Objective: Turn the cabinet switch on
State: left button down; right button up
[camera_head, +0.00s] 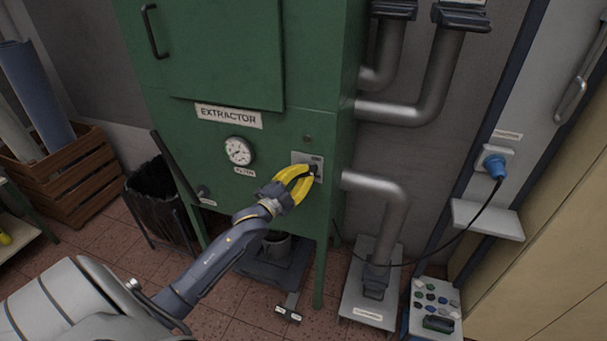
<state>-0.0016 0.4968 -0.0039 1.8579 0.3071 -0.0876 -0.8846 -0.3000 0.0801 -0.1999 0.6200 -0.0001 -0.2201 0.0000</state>
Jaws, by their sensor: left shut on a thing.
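The green cabinet (170,120) labelled EXTRACTOR stands in the middle of the view. Its switch plate (299,158) is a small pale panel on the lower right of the front. My left gripper (311,172) has yellow fingers and reaches up from the lower left to this plate. The fingers are shut on the small dark switch (314,168), which they mostly hide. I cannot tell which way the switch is turned. My right gripper is not in view.
A round gauge (239,151) sits left of the switch plate. Grey pipes (385,190) run along the cabinet's right side. A black bin (155,200) and a wooden crate (75,180) stand left. A blue plug (494,165) with a black cable is on the right wall.

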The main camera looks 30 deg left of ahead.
pick_arm(q)
jog(key=n+t+y, duration=0.1)
jog(key=n, duration=0.3)
jog(key=n+t+y, duration=0.1)
jog(key=n, duration=0.3)
jog(key=shift+y, duration=0.4)
jog(key=n+y, duration=0.2)
jog(key=n, duration=0.2)
jog(key=n+y, duration=0.2)
jog(key=n, duration=0.2)
jog(key=shift+n+y, duration=0.3)
jog(key=shift+n, duration=0.1)
jog(key=c, duration=1.4)
grip_release()
jog(key=shift+o, duration=0.2)
jog(key=shift+s, duration=0.1)
jog(key=v, duration=1.1)
jog(key=shift+s+d+f, duration=0.15)
jog(key=shift+s+f, duration=0.1)
jog(key=shift+s, duration=0.05)
jog(key=shift+n, duration=0.3)
